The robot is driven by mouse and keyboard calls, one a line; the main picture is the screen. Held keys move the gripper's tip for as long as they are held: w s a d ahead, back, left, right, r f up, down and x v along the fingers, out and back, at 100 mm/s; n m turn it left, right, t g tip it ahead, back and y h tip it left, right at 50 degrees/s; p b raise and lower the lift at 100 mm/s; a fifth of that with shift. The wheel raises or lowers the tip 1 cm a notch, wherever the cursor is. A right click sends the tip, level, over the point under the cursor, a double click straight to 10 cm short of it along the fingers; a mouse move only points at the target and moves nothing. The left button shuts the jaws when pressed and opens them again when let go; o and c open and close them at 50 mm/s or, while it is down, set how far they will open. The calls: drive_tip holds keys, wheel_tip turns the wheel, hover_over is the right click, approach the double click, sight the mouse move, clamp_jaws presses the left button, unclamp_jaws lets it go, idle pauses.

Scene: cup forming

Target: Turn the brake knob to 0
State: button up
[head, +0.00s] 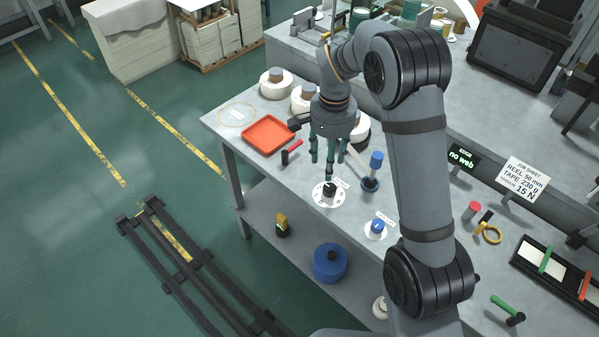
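A black knob (330,187) sits on a round white dial plate (321,201) on the bench. A blue knob (377,227) stands on a smaller white dial plate to its lower right. Each has a small label whose text is too small to read, so I cannot tell by label which is the brake knob. The black knob's setting is also too small to read. My gripper (328,162) points down just above and behind the black knob. Its teal fingers are spread apart with nothing visible between them. One fingertip appears close to the knob; contact cannot be told.
A red tray (268,135), a red-handled tool (292,152) and white reels (276,84) lie left and behind. The "no web" display (461,156) and job sheet (524,178) stand right.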

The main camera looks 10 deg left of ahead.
sight(329, 188)
drive_tip(key=shift+s+d+f, duration=0.1)
drive_tip(key=shift+d+f, duration=0.15)
drive_tip(key=shift+s+d+f, duration=0.2)
drive_tip(key=shift+d+f, duration=0.1)
drive_tip(key=shift+f, duration=0.3)
drive_tip(key=shift+s+d+f, duration=0.2)
drive_tip(key=shift+d+f, duration=0.05)
drive_tip(key=shift+f, duration=0.3)
drive_tip(key=f, duration=0.2)
drive_tip(key=f+p, duration=0.1)
drive_tip(key=f, duration=0.2)
drive_tip(key=shift+w+a+f, duration=0.15)
drive_tip(key=shift+a+f, duration=0.05)
drive_tip(key=shift+f, duration=0.8)
drive_tip(key=shift+c, duration=1)
drive_tip(key=c, duration=0.9)
drive_tip(key=shift+c, duration=0.2)
